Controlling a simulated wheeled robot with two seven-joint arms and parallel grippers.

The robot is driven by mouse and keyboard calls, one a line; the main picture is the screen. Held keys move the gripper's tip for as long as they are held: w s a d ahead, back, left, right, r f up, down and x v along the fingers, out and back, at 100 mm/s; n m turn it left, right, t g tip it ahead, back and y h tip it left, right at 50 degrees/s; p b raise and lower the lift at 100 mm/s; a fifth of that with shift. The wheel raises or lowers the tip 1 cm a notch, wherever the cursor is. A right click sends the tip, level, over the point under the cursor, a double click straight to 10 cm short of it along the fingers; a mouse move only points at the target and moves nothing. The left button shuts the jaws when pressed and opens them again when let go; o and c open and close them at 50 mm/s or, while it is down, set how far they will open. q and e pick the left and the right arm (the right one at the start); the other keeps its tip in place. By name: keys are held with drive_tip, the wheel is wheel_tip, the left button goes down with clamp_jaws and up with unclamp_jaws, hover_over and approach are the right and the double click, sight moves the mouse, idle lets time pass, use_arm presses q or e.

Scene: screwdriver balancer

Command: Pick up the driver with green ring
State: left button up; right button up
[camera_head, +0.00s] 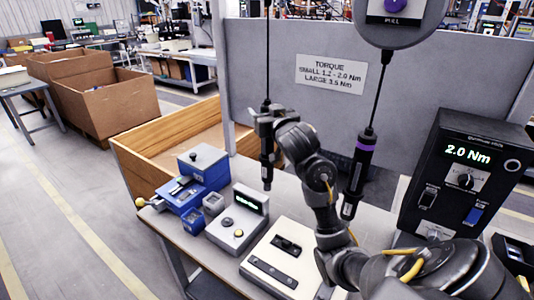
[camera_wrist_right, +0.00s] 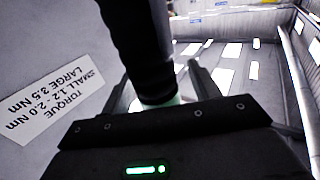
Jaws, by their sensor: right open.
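The driver with the green ring (camera_head: 267,168) hangs upright on a cable, left of the middle in the head view. Its dark body (camera_wrist_right: 135,45) and pale green ring (camera_wrist_right: 160,102) show close up in the wrist view. My right gripper (camera_head: 266,114) is at the upper part of this driver. Its open fingers stand on either side of the driver; whether they touch it I cannot tell. The gripper hides the driver's ring in the head view. A second driver with a purple ring (camera_head: 357,175) hangs to the right. My left gripper is not in view.
A grey panel with a torque sign (camera_head: 330,73) stands behind. A black torque box (camera_head: 463,177) stands at the right. A blue box (camera_head: 203,166), a grey device with a display (camera_head: 238,216) and a white fixture (camera_head: 275,256) sit on the bench below.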

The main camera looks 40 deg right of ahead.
drive_tip(key=shift+w+d, duration=0.15)
drive_tip(key=shift+w, duration=0.1)
drive_tip(key=shift+s, duration=0.1)
drive_tip(key=shift+r, duration=0.1)
drive_tip(key=shift+c, duration=0.3)
clamp_jaws()
